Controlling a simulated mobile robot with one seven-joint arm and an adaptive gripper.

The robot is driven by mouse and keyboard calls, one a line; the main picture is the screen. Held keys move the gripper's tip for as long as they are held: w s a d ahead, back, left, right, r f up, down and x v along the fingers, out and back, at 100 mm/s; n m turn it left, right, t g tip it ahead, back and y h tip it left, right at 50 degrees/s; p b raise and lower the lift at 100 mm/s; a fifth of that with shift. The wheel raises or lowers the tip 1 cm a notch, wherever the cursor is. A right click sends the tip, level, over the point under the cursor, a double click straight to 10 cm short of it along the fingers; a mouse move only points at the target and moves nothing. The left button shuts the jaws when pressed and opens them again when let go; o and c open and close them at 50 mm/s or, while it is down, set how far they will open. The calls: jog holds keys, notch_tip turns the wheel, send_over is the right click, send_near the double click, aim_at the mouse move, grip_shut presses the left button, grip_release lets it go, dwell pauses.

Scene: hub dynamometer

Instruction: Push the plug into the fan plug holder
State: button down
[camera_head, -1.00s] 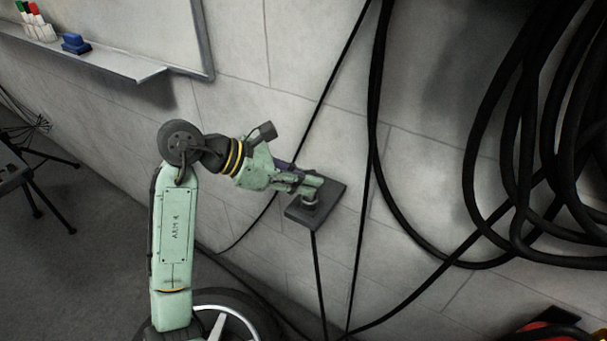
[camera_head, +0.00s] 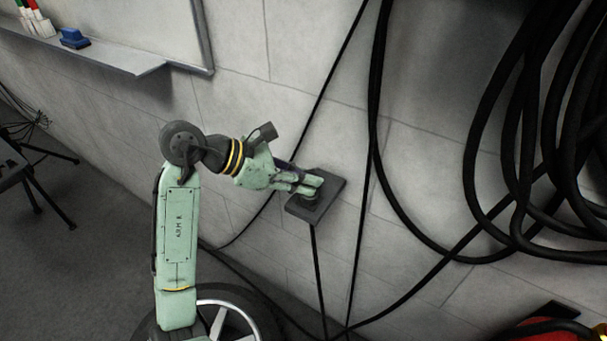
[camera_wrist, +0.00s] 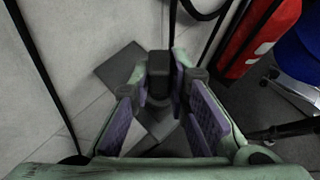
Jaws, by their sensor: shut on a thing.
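The fan plug holder (camera_head: 299,210) is a dark square plate on the pale wall, with a black cable running down from it. It also shows in the wrist view (camera_wrist: 113,67), behind the fingertips. My gripper (camera_head: 311,187) is right at the plate, its green fingers angled down to the right. In the wrist view, the purple-padded fingers (camera_wrist: 158,85) stand around the plug (camera_wrist: 158,88), a dark blocky piece, and are shut on it. The fingers hide most of the plug in the head view. I cannot tell how deep the plug sits in the holder.
Thick black cables (camera_head: 376,90) hang right of the holder, with a large coil (camera_head: 480,170) further right. A whiteboard ledge (camera_head: 110,62) with a blue eraser (camera_head: 74,39) is at upper left. A red object (camera_wrist: 262,35) shows in the wrist view.

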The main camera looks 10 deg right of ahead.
jog(key=c, duration=1.5)
grip_release()
jog(key=shift+o, duration=0.2)
jog(key=v, duration=1.2)
